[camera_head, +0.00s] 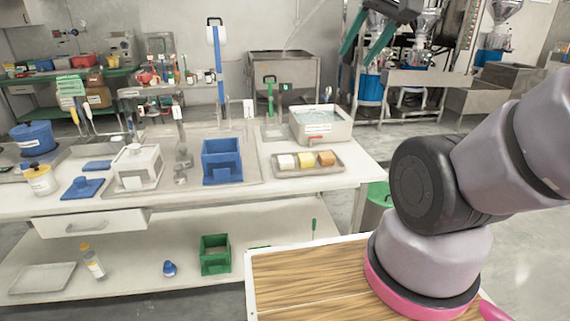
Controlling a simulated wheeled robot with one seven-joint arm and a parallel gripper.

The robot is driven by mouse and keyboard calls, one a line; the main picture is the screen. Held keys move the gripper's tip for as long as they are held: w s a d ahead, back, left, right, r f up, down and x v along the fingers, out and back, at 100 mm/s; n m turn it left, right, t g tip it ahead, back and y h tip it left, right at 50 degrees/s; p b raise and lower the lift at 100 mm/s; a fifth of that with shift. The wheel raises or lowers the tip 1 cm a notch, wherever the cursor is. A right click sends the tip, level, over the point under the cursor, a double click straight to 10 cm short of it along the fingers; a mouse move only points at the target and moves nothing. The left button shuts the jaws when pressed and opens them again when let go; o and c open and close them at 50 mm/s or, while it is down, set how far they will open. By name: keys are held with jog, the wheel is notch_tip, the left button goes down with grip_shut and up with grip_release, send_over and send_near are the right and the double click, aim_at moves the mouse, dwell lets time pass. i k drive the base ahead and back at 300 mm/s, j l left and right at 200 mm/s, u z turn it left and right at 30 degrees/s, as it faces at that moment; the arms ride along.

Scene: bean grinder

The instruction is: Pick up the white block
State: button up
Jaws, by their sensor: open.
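The white block (286,162) sits at the left end of a row of three small blocks on a shallow metal tray (335,171). The tray lies at the right part of the white worktable. A yellow block (306,160) and an orange-brown block (326,158) stand to its right. My gripper (357,50), with two teal fingers on a dark body, shows at the top of the view. Its fingers are apart with nothing between them. It appears up and to the right of the white block, clear of it. My arm leaves the view at the right.
A metal basin (320,125) of liquid stands behind the tray. A blue open box (221,161) and a white box (137,167) stand to the left. A wooden-topped surface (305,280) is in front. A green bin (378,204) is beside the worktable.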

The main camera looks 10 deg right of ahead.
aim_at(284, 162)
jog(key=i+j+z, duration=0.2)
jog(key=j, duration=0.7)
jog(key=i+j+z, duration=0.1)
jog(key=j+z, duration=0.15)
jog(key=j, duration=0.6)
jog(key=j+z, duration=0.2)
jog(key=j, duration=0.75)
jog(key=i, duration=0.1)
